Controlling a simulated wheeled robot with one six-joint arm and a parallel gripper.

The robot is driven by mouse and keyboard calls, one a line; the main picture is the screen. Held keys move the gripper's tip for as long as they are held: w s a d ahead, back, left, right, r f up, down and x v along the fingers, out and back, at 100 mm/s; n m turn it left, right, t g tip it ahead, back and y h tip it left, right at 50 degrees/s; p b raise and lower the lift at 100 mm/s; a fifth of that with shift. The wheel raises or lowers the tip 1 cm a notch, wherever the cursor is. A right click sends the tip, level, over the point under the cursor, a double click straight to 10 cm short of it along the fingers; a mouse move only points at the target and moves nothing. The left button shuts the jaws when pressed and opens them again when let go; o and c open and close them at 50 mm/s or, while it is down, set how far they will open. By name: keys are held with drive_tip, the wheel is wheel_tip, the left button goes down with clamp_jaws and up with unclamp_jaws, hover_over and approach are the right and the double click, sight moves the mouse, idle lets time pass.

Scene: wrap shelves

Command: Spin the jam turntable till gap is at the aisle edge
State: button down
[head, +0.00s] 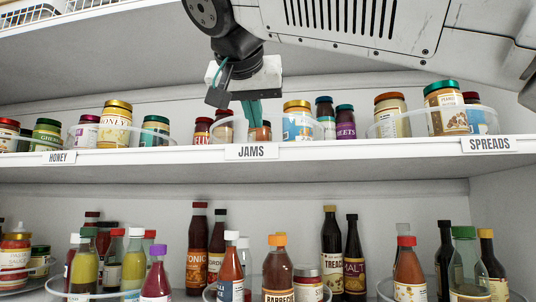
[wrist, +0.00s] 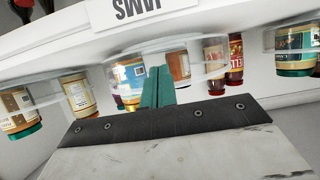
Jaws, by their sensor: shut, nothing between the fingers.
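The jam turntable (head: 317,129) is a clear-rimmed round tray on the upper shelf, behind the JAMS label (head: 251,152). A blue-labelled jar with a gold lid (head: 297,117) stands on its right side; red-lidded jars (head: 222,128) stand at its left. My gripper (head: 252,112) has teal fingers, shut and empty, pointing down at the front middle of the turntable. In the wrist view, which is upside down, the fingers (wrist: 158,88) lie in front of the clear rim (wrist: 190,72). Whether they touch it, and where the gap is, I cannot tell.
The HONEY turntable (head: 80,137) is at left and the SPREADS turntable (head: 400,127) at right, both with jars. Bottles fill the shelf below.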

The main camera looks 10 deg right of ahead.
drive_tip(key=shift+d, duration=0.15)
drive_tip(key=shift+s+d, duration=0.1)
drive_tip(key=shift+d, duration=0.6)
drive_tip(key=shift+s+a, duration=0.25)
drive_tip(key=shift+s, duration=0.6)
drive_tip(key=shift+s+a, duration=0.2)
drive_tip(key=shift+s, duration=0.65)
drive_tip(key=v, duration=0.7)
drive_tip(key=shift+s, duration=0.35)
drive_tip(key=shift+w+a+r, duration=0.1)
drive_tip(key=shift+a, duration=0.05)
